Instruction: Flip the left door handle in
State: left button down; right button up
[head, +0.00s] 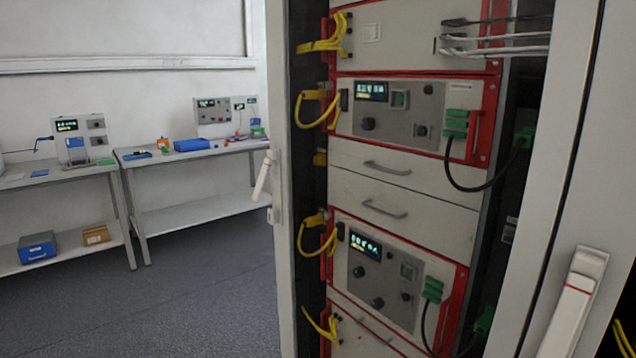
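The left door (286,90) of the cabinet stands open and shows as a narrow, pale upright panel at the left of the rack. Its white handle (262,177) sticks out from the door's left side, tilted with its lower end away from the panel. The handle's mount (275,200) is on the door edge. A second white handle (572,308), with a thin red mark, is on the right door (560,170) at the lower right and also looks tilted outward. Neither of my grippers is in view.
The open rack holds red-framed cycler units (395,280), drawers (385,190), yellow cables (318,110) and black cables (480,188). Two workbenches (190,155) with instruments stand along the back wall. The grey floor (205,300) left of the door is clear.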

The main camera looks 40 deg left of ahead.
aim_at(268, 163)
jog(key=u, duration=1.7)
